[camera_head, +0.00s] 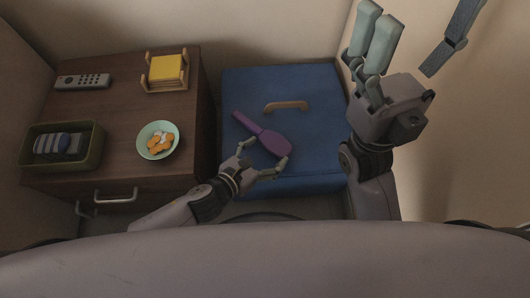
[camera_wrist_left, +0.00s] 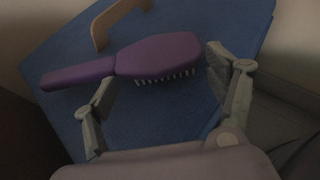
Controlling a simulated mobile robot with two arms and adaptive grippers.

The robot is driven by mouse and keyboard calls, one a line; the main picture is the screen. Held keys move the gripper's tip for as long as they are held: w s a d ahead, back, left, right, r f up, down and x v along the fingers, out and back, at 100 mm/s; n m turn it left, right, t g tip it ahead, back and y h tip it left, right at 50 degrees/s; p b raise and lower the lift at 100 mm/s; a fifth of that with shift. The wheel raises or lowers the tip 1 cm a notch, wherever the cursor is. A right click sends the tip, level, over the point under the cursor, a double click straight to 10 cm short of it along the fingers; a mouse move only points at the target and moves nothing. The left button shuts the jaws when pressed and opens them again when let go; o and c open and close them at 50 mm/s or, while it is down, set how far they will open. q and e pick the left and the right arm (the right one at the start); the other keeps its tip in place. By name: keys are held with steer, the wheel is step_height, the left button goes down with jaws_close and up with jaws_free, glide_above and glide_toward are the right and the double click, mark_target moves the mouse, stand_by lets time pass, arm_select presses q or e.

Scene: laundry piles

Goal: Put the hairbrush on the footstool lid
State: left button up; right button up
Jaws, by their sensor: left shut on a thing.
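The purple hairbrush (camera_head: 273,143) is over the blue footstool lid (camera_head: 315,160), its handle pointing to the upper left. My left gripper (camera_head: 262,166) is shut on the hairbrush, at the near side of the lid. In the left wrist view the hairbrush (camera_wrist_left: 158,56) shows bristles towards the gripper, with the fingers (camera_wrist_left: 160,80) at either end of its head. I cannot tell whether the brush touches the lid. My right gripper (camera_head: 380,22) is raised to the right of the footstool, holding nothing visible; its finger gap is unclear.
The lid has a tan handle (camera_head: 286,106). A brown cabinet (camera_head: 120,108) stands on the left, with a remote (camera_head: 82,81), a yellow item in a wooden holder (camera_head: 167,70), a bowl (camera_head: 158,139) and a green tray (camera_head: 92,155). Walls close in behind and to the right.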

arm_select(q)
steer(key=shift+f, duration=0.15)
steer(key=o, duration=1.3)
steer(key=shift+c, duration=0.2)
